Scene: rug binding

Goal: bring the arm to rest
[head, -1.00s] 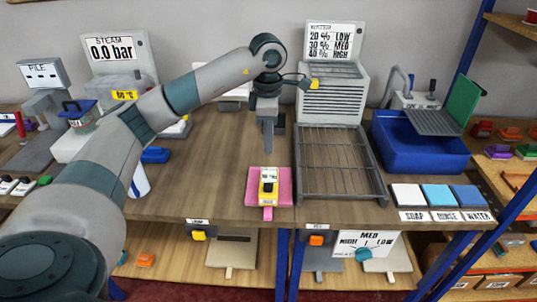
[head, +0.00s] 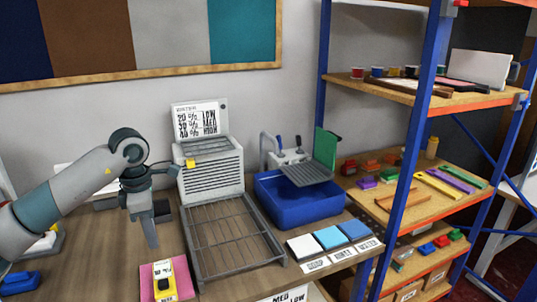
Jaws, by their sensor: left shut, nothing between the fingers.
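My left arm comes in from the left in the head view. Its gripper (head: 150,232) points down over the wooden table (head: 110,250), above and behind a pink pad. The gripper is shut and holds nothing. The pink pad (head: 147,286) lies at the front of the table with a yellow and white labelled block (head: 164,280) on it. My right gripper is not in view.
A wire rack (head: 232,240) and a white slatted unit (head: 212,172) stand just right of the gripper. A blue basin (head: 300,200) is further right. White, light blue and dark blue pads (head: 330,238) lie in front of it. Shelving (head: 410,190) with small items stands at right.

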